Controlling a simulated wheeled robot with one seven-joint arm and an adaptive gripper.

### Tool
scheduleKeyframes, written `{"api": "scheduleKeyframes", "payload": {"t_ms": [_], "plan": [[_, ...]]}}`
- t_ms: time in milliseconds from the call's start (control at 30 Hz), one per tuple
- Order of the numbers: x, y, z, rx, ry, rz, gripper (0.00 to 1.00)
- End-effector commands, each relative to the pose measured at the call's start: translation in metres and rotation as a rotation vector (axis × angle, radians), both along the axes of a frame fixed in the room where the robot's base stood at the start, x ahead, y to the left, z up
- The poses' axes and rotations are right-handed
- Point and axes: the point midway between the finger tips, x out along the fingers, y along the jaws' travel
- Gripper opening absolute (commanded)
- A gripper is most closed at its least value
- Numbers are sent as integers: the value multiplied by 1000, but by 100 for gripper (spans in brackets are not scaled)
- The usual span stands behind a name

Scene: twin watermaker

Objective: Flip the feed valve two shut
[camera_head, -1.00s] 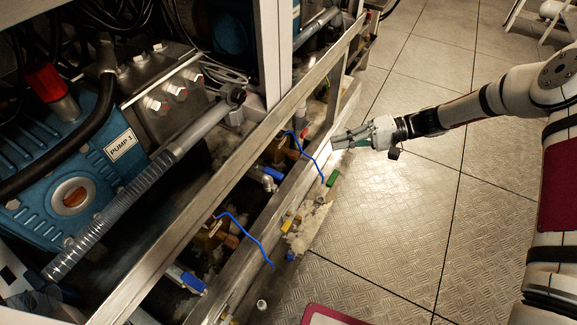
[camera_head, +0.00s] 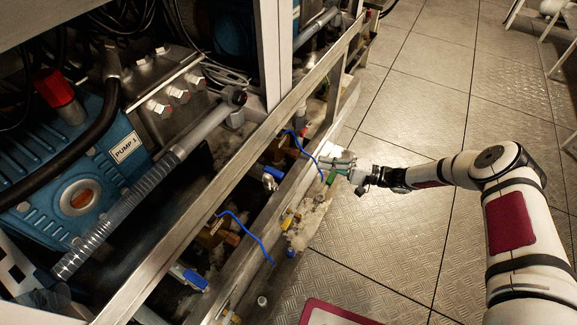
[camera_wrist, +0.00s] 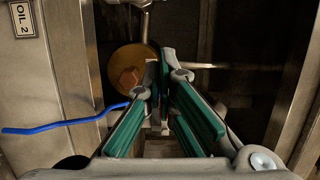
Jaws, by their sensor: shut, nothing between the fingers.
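My gripper (camera_head: 338,164) is shut and empty, low on the walkway side of the metal frame. In the wrist view its green-padded fingers (camera_wrist: 166,72) come together in front of a round brass fitting (camera_wrist: 127,74) with a hexagonal centre. A bent blue lever (camera_wrist: 62,126) sticks out to the left of the fingers, apart from them. In the head view a bent blue lever (camera_head: 305,146) lies just left of my gripper. A second one (camera_head: 246,232) is nearer the camera. No label marks feed valve two, so I cannot tell which is its lever.
A plate marked OIL 2 (camera_wrist: 24,19) is at upper left in the wrist view. A long steel rail (camera_head: 215,156) runs beside the valves. The blue pump (camera_head: 75,185) is at left.

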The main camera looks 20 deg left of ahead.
Motion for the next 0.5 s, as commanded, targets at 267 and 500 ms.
{"api": "scheduleKeyframes", "payload": {"t_ms": [267, 500], "plan": [[-1, 7, 0, -1, 0, 3, 0], [-6, 45, -1, 0, 0, 5, 0]]}}
